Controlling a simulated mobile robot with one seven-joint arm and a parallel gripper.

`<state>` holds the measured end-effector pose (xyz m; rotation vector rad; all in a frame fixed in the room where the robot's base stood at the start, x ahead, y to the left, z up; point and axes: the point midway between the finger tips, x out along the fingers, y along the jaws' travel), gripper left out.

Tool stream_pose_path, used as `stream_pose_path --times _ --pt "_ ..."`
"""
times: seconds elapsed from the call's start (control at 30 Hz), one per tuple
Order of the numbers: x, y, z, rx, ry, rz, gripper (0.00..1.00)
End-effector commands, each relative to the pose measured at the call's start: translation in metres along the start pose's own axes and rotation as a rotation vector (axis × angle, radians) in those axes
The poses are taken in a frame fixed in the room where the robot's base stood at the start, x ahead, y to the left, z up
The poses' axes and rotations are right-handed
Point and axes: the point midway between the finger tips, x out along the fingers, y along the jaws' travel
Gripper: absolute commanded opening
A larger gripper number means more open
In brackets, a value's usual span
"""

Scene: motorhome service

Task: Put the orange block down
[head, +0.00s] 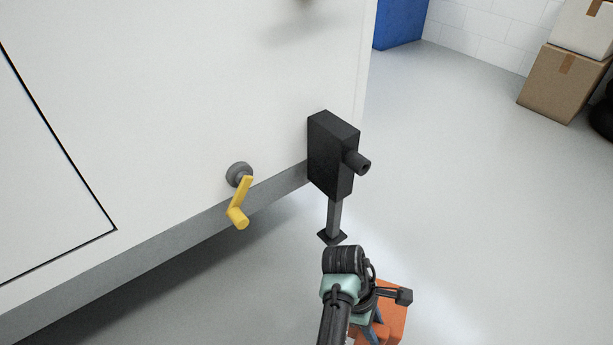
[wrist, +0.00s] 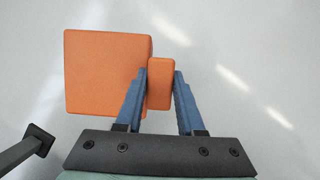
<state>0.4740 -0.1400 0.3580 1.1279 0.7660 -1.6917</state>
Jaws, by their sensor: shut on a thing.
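The orange block (wrist: 105,75) shows in the wrist view as a wide square body with a narrow orange grip piece (wrist: 160,84) at its right side. My gripper (wrist: 161,75) has its two blue fingers shut on that grip piece, one on each side. In the head view the orange block (head: 394,312) is at the bottom, below and right of the support leg, partly hidden behind my arm and gripper. I cannot tell whether its underside touches the floor.
A black jack housing (head: 333,155) sits at the white vehicle's corner, with a leg ending in a foot plate (head: 332,238); the foot also shows in the wrist view (wrist: 38,138). A yellow crank (head: 239,205) is on the vehicle side. Floor to the right is clear; cardboard boxes (head: 560,85) stand far right.

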Motion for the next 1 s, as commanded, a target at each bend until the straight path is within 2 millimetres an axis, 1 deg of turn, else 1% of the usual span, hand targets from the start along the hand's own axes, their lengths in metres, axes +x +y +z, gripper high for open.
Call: stream_pose_path --times 0.03,0.17,0.3,0.43,0.6,0.7,1.0 --pt "-0.023 0.004 0.001 0.081 0.004 -0.03 0.0" --pt "-0.058 0.003 -0.005 0.311 0.005 -0.127 0.0" --pt "-0.098 -0.003 -0.016 0.548 0.006 -0.227 0.0" --pt "-0.129 -0.011 -0.028 0.722 0.004 -0.3 0.0" --pt "-0.16 -0.019 -0.041 0.88 0.003 -0.364 0.0" --pt "-0.175 -0.024 -0.047 0.948 0.003 -0.391 0.0" --pt "-0.206 -0.034 -0.059 1.077 0.003 -0.443 0.0"
